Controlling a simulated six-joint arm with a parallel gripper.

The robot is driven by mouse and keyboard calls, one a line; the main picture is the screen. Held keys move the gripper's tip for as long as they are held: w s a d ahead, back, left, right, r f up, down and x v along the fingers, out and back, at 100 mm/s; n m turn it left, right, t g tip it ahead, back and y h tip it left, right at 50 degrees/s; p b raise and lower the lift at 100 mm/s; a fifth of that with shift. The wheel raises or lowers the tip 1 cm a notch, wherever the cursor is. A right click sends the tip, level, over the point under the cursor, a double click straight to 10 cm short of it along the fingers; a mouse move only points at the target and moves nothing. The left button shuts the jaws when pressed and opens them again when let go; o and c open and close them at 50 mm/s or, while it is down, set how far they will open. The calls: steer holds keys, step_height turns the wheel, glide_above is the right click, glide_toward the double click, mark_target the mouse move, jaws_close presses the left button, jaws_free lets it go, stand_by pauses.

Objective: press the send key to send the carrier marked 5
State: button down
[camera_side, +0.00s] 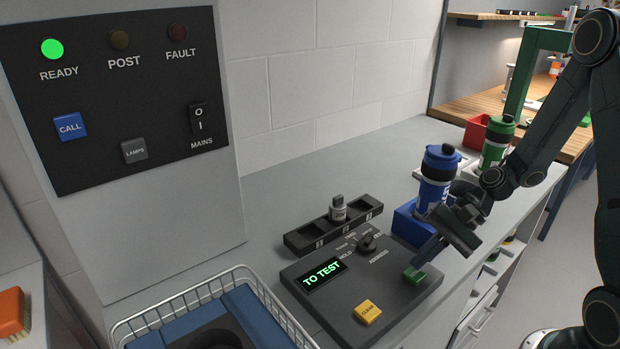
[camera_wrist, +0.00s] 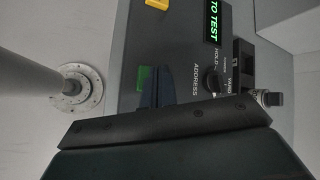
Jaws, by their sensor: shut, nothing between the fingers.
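The green key (camera_side: 415,277) is at the right end of the dark console (camera_side: 345,310); it also shows in the wrist view (camera_wrist: 144,76). My gripper (camera_side: 418,262) is shut and empty, fingers pointing down, tips right at the green key. In the wrist view the fingertips (camera_wrist: 157,70) partly cover it; I cannot tell whether they touch it. The console display (camera_side: 322,273) reads "TO TEST". A blue carrier (camera_side: 433,190) with a partly hidden white mark stands upright in a blue holder (camera_side: 408,226) behind my gripper. The address knob (camera_side: 366,243) is on the console.
A yellow CLEAR key (camera_side: 368,311) is at the console's front. A green carrier (camera_side: 494,145) stands farther back. A wire basket (camera_side: 190,296) is at front left. The wall panel's READY lamp (camera_side: 52,49) glows green.

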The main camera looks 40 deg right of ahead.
mark_target(419, 271)
steer(key=shift+f, duration=0.85)
stand_by(1.2)
steer(key=shift+r, duration=0.1)
stand_by(0.4)
steer(key=shift+r, duration=3.25)
